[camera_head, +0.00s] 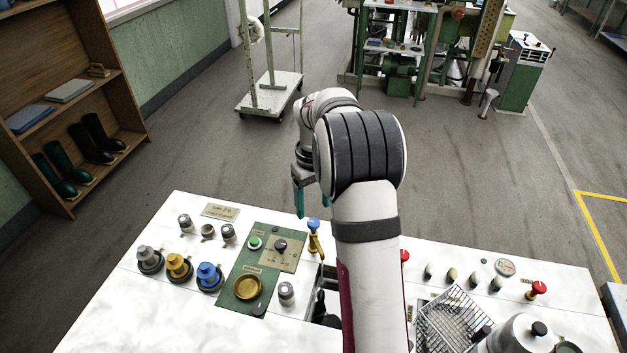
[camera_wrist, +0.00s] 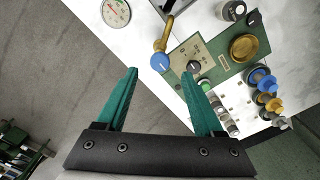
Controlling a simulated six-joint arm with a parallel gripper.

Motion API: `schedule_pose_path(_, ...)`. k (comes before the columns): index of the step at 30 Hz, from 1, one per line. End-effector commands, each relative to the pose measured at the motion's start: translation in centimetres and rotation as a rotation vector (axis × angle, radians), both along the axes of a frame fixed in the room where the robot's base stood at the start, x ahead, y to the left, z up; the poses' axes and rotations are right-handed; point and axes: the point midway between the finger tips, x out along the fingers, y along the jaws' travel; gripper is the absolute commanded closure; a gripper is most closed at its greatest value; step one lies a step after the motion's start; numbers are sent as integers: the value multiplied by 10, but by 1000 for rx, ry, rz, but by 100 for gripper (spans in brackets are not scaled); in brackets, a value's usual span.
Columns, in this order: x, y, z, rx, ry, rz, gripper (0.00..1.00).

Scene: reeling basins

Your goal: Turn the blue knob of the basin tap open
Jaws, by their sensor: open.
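The basin tap (camera_head: 317,243) is brass, with a round blue knob (camera_head: 313,224) on top, and stands at the back edge of the white counter beside the basin opening. In the wrist view the blue knob (camera_wrist: 160,62) shows just beyond the fingertips, roughly centred between them, with the brass tap body (camera_wrist: 164,40) behind it. My gripper (camera_wrist: 159,75) has two teal fingers, spread apart and empty. In the head view my gripper (camera_head: 299,207) points down behind the counter's back edge, a little left of the tap. My arm hides part of the basin.
Left of the tap is a green panel (camera_head: 236,297) with a green button, a black selector and a brass dish. Farther left stand grey, yellow and blue (camera_head: 209,274) larger knobs. Right of my arm are red knobs (camera_head: 538,289), a wire basket (camera_head: 455,318) and a metal pot.

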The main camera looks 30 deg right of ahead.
Motion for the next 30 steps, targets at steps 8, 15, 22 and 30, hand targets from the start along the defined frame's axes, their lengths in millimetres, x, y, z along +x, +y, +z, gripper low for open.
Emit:
schedule_pose_path(8, 1, 0, 83, -2, -3, 0, 31)
schedule_pose_path(15, 0, 0, 107, 0, 0, 0, 31)
schedule_pose_path(22, 0, 0, 108, 0, 0, 0, 31)
schedule_pose_path(30, -16, 26, 119, 11, -4, -30, 31)
